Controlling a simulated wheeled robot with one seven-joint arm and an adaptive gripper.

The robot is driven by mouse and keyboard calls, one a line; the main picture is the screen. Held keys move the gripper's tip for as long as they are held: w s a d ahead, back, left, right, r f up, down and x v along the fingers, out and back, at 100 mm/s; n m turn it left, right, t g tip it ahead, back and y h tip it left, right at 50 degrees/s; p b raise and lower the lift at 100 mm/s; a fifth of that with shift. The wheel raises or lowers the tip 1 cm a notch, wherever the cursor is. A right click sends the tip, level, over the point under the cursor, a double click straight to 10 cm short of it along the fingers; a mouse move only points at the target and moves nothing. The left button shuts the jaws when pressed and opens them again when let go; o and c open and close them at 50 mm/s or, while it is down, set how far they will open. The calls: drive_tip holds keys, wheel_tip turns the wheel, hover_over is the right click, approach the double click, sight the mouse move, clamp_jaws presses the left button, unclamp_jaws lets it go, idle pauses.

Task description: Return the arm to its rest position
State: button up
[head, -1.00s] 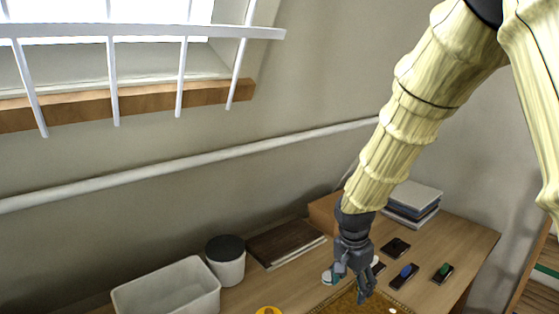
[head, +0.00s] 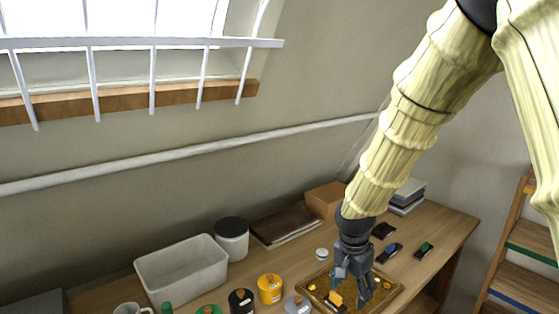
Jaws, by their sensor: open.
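My arm, in a pale yellow ribbed cover, comes down from the upper right in the head view. My gripper (head: 354,292) is at its lower end, pointing down, with its fingers apart. It hangs over a gilt ornate tray (head: 389,291) on the wooden table. A small yellow block (head: 335,299) shows just left of the fingers; I cannot tell its exact distance from them. I see nothing held between the fingers.
A white bin (head: 181,271), a dark-lidded canister (head: 232,239) and a yellow pot (head: 270,289) stand to the left. A cardboard box (head: 325,199) and stacked books (head: 408,196) are behind. Shelves (head: 524,262) stand at right. A pipe (head: 190,152) crosses the wall.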

drive_tip(key=s+f+n+y, duration=0.15)
drive_tip(key=s+f, duration=0.25)
drive_tip(key=f, duration=0.7)
drive_tip(key=s+f+n, duration=0.2)
drive_tip(key=s+f, duration=0.2)
drive_tip(key=f, duration=0.6)
drive_tip(key=s+d+f+n, duration=0.2)
drive_tip(key=s+f, duration=0.4)
drive_tip(key=s, duration=0.3)
drive_tip(key=s+d+f+n+g, duration=0.1)
drive_tip(key=s+f+n, duration=0.1)
drive_tip(key=s+f, duration=0.45)
drive_tip(key=s+d+f+n, duration=0.2)
drive_tip(key=s+f, duration=0.2)
drive_tip(key=s, duration=0.7)
wheel_tip(320, 180, down, 10)
drive_tip(key=b, duration=1)
drive_tip(key=shift+w+a+r, duration=0.2)
drive_tip(key=shift+w, duration=0.15)
drive_tip(key=shift+h, duration=0.25)
idle(1.2)
